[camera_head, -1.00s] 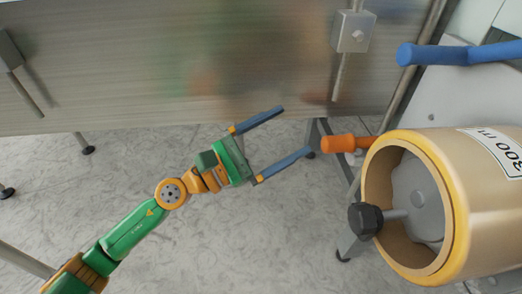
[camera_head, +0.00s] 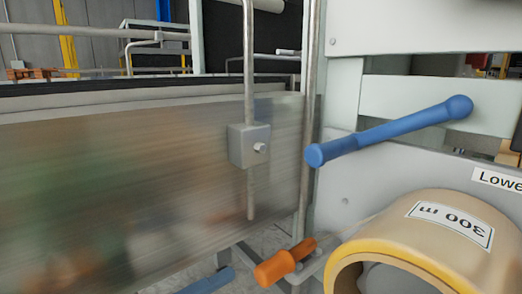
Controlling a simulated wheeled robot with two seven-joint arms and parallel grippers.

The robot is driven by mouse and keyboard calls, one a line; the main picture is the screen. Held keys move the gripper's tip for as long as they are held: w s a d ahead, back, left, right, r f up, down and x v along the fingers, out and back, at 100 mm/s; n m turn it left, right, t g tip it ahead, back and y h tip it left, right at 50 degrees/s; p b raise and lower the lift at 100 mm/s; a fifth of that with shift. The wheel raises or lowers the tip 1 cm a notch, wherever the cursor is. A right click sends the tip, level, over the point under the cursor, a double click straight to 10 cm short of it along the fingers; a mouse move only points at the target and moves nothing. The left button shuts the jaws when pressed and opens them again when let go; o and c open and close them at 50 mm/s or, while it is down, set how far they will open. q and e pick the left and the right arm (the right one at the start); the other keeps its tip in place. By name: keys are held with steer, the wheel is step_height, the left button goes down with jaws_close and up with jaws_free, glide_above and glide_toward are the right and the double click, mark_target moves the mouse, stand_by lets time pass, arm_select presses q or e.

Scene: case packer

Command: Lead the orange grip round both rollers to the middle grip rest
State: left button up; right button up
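The orange grip (camera_head: 285,262) sticks out to the left, low in the picture, just left of the big film roll (camera_head: 445,240) marked 300 m. A blue rod (camera_head: 390,130) with rounded ends slants across the white machine panel above the roll; I cannot tell if it is a roller. No middle grip rest can be made out for certain. Part of a blue finger of my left gripper (camera_head: 210,283) shows at the bottom edge, left of the orange grip and apart from it. The rest of that gripper is out of the picture. My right gripper is not in view.
A translucent guard panel (camera_head: 130,190) fills the left side. A grey clamp block (camera_head: 249,145) on a vertical rod stands before it. A metal post (camera_head: 308,120) rises beside the white panel (camera_head: 345,190). A partly cut-off label (camera_head: 497,181) reads "Lowe".

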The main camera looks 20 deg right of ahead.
mark_target(258, 278)
arm_select(q)
steer(key=p+x, duration=0.2)
steer(key=shift+d+r, duration=0.2)
steer(key=shift+d, duration=0.1)
steer(key=shift+p+x, duration=0.6)
steer(key=shift+x, duration=1.8)
steer(key=shift+p+x, duration=0.35)
steer(key=shift+x, duration=0.6)
steer(key=shift+w+d+f, duration=0.15)
steer(key=shift+d+f, duration=0.1)
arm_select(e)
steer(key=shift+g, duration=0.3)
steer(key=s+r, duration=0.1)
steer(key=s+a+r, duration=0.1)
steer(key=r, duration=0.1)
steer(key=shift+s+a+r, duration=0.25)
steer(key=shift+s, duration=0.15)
arm_select(q)
jaws_close()
